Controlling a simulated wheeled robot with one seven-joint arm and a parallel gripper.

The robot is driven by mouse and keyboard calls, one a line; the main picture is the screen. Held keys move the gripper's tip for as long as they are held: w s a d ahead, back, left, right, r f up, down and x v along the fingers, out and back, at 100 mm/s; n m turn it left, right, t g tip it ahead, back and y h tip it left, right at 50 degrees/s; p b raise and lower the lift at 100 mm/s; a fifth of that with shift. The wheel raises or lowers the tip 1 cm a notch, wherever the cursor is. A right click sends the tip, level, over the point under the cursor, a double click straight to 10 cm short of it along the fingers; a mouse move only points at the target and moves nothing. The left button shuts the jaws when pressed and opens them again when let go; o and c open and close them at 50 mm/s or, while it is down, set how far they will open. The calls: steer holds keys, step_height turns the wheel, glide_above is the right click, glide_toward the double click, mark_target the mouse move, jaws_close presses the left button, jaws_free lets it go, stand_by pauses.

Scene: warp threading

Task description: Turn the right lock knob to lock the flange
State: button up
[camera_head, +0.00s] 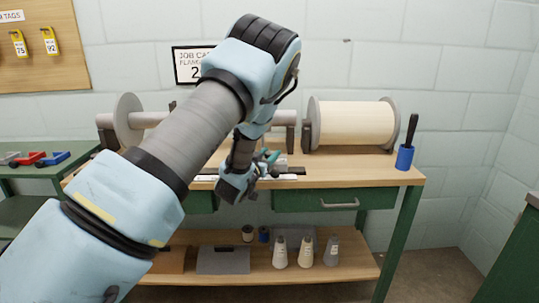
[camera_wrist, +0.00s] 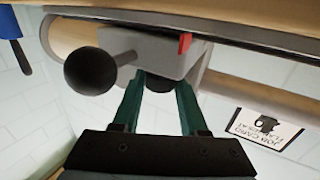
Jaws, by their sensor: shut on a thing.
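My gripper (camera_wrist: 158,88) has its two green fingers closed around a dark round knob (camera_wrist: 155,83) under a grey block (camera_wrist: 150,48) in the wrist view. The knob is mostly hidden by the fingers and the block. A black ball on a short grey stem (camera_wrist: 90,70) sticks out of the block's left side, and a small red tab (camera_wrist: 184,44) sits at its right. The grey flange disc (camera_head: 128,120) stands at the left on the beam.
A wound cream spool (camera_head: 355,124) stands on the right of the wooden bench (camera_head: 370,176). A blue cup (camera_head: 404,158) is at the bench's right end. The lower shelf (camera_head: 325,271) holds several cones. A job card (camera_head: 188,65) hangs on the wall.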

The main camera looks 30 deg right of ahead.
steer(key=shift+w, duration=0.1)
jaws_close()
steer(key=shift+m+g+h+b, duration=0.4)
steer(key=shift+g, duration=0.1)
steer(key=shift+m+g+h, duration=0.3)
steer(key=shift+m+g, duration=0.1)
steer(key=shift+g, duration=0.1)
steer(key=o, duration=1.1)
jaws_free()
steer(key=shift+a, duration=0.1)
steer(key=b+v, duration=0.2)
steer(key=v, duration=0.8)
steer(key=shift+s+a, duration=0.25)
steer(key=shift+s, duration=0.1)
